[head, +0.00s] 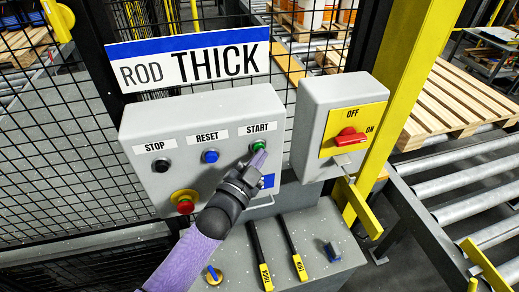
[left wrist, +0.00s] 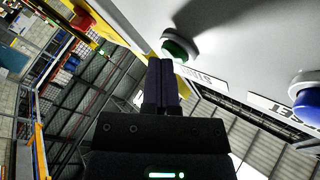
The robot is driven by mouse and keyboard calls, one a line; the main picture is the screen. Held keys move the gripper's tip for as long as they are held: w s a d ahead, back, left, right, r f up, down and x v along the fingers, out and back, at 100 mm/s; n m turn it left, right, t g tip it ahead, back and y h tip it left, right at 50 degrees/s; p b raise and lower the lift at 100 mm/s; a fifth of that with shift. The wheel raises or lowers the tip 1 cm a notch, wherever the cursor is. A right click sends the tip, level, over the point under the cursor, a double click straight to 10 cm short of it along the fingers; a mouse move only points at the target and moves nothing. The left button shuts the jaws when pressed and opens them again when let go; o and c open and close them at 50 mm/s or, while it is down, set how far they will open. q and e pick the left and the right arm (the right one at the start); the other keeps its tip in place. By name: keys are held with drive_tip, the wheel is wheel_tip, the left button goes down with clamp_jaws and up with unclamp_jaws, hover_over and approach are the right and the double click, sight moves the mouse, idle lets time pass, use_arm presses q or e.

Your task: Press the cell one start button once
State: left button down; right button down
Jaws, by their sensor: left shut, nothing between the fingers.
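The green START button (head: 259,145) is at the right of a grey control box (head: 205,112), under a START label. My left gripper (head: 259,158) is shut and empty, with its fingertips just below and in front of that button. In the left wrist view the green button (left wrist: 178,48) shows just beyond the shut fingertips (left wrist: 160,64). I cannot tell whether they touch it. The sign (head: 190,60) above the box reads ROD THICK. My right gripper is in neither view.
Left of START are the blue RESET button (head: 210,156) and the black STOP button (head: 162,165), with a red emergency knob (head: 185,202) below. A red OFF/ON switch (head: 345,137) is at the right. Two black rods with yellow tags (head: 266,277) lie below. Mesh fencing stands behind.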

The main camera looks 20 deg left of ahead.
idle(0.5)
use_arm(q)
drive_tip(key=shift+s+d+p, duration=0.45)
drive_tip(key=shift+s, duration=0.2)
drive_tip(key=s+d, duration=0.1)
drive_tip(key=s+d+p, duration=0.1)
drive_tip(key=s+p, duration=0.1)
drive_tip(key=s, duration=0.1)
drive_tip(key=shift+s+d, duration=0.1)
drive_tip(key=shift+d, duration=0.3)
idle(0.4)
